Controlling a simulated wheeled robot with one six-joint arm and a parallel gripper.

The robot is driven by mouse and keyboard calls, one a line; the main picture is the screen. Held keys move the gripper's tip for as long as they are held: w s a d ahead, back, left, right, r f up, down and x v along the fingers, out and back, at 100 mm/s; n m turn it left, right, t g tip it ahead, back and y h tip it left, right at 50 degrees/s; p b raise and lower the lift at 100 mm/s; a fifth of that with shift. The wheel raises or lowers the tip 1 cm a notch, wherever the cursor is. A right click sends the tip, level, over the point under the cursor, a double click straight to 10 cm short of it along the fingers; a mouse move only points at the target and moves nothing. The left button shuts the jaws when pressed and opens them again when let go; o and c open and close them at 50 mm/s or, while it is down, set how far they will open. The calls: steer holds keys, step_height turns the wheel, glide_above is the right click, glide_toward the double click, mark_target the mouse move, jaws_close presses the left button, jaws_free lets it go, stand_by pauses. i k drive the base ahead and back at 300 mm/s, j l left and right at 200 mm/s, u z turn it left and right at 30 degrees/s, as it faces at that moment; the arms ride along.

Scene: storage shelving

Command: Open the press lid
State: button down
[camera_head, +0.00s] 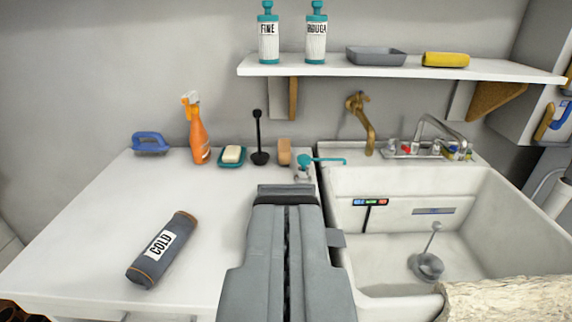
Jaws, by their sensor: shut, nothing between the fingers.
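My gripper (287,192) reaches up from the bottom centre over the white counter (110,222). Its two grey halves are together, with only a narrow dark seam between them, and it holds nothing. I cannot identify a press or its lid for certain. A small device with a teal lever (325,160) stands at the back of the counter, just beyond my gripper tip and beside the sink edge. The lever points right, over the sink's back ledge. The lower part of this device is small and hard to make out.
An orange spray bottle (199,138), soap dish (232,156), black upright tool (259,140) and blue-handled brush (150,143) line the back. The white sink (345,250) is right; a shelf (400,70) hangs above.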

mark_target(286, 193)
steer(key=k, duration=1)
